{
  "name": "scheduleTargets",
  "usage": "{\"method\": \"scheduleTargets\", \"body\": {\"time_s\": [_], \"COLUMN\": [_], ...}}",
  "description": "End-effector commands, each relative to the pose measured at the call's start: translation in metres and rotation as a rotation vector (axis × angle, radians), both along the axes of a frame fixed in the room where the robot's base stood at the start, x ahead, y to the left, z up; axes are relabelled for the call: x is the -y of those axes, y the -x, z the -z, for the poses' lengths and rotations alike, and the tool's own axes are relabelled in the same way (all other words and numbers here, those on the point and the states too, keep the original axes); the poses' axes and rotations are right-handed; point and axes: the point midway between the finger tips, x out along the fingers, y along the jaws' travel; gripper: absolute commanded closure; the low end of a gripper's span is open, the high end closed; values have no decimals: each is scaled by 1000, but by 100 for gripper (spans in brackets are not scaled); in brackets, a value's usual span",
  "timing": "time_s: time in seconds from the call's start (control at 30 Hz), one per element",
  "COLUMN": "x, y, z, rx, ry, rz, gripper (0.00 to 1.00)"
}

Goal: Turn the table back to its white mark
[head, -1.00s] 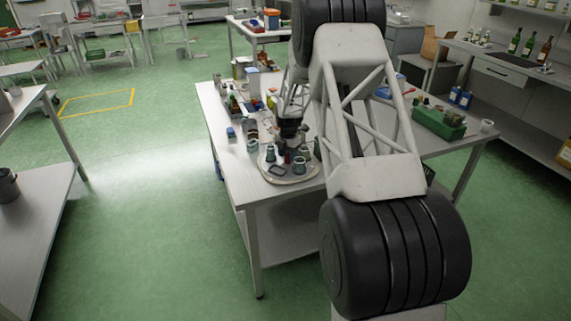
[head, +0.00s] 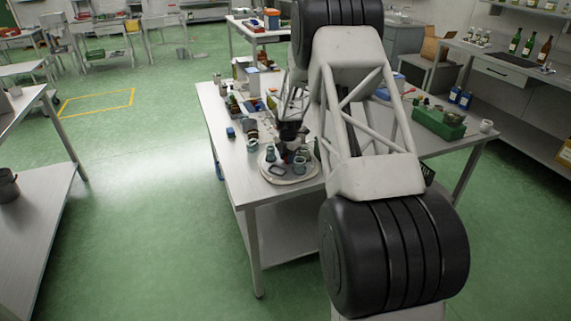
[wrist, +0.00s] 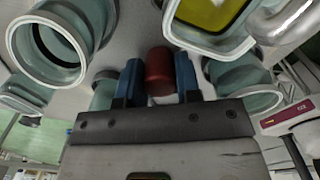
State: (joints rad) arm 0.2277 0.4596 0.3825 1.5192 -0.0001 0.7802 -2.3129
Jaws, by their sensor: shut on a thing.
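The table is a pale round turntable (head: 291,181) on the near left part of the workbench. Several grey-green jars (head: 299,166) and a small dark-rimmed dish (head: 277,171) stand on it. In the wrist view, a red upright knob (wrist: 159,68) sits between the two blue fingers of my gripper (wrist: 158,80), which is shut on it. In the head view my gripper (head: 289,150) is low over the turntable, and my arm hides part of its far side. I cannot make out the white mark in either view.
In the wrist view, an open jar (wrist: 48,52) stands close on the left, and a vessel with yellow contents (wrist: 208,12) is close at the upper right. Bottles and boxes crowd the bench behind the turntable. A green crate (head: 438,122) stands at the bench's right.

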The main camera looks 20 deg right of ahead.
Motion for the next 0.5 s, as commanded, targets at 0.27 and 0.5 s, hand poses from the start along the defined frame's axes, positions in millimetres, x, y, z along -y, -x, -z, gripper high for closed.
{"method": "scheduleTargets", "body": {"time_s": [0.27, 0.5], "x": [0, 0], "y": [0, 0], "z": [0, 0], "rx": [0, 0], "ry": [0, 0], "rz": [146, 332], "gripper": [85, 86]}}
